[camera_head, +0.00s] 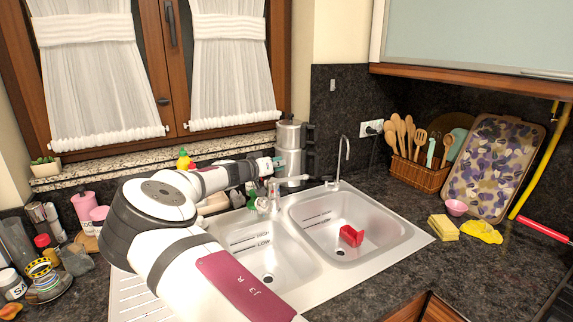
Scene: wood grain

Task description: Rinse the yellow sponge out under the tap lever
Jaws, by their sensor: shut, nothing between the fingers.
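The yellow sponge (443,227) lies on the dark counter to the right of the double sink, and it looks like a small stack of blocks. A chrome tap (273,199) stands at the back of the sink, near the divider between the basins; its lever is too small to make out clearly. My gripper (275,164) is shut and empty, above and behind this tap, in front of the metal coffee pot. It is far to the left of the sponge. I cannot tell whether it touches the tap or the pot.
A red object (351,236) lies in the right basin (386,229); the left basin (283,262) looks empty. A thin curved spout (339,163) rises behind the right basin. A yellow cloth (481,232), pink bowl (456,208) and patterned tray (493,165) surround the sponge. The coffee pot (290,142) stands close to my gripper.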

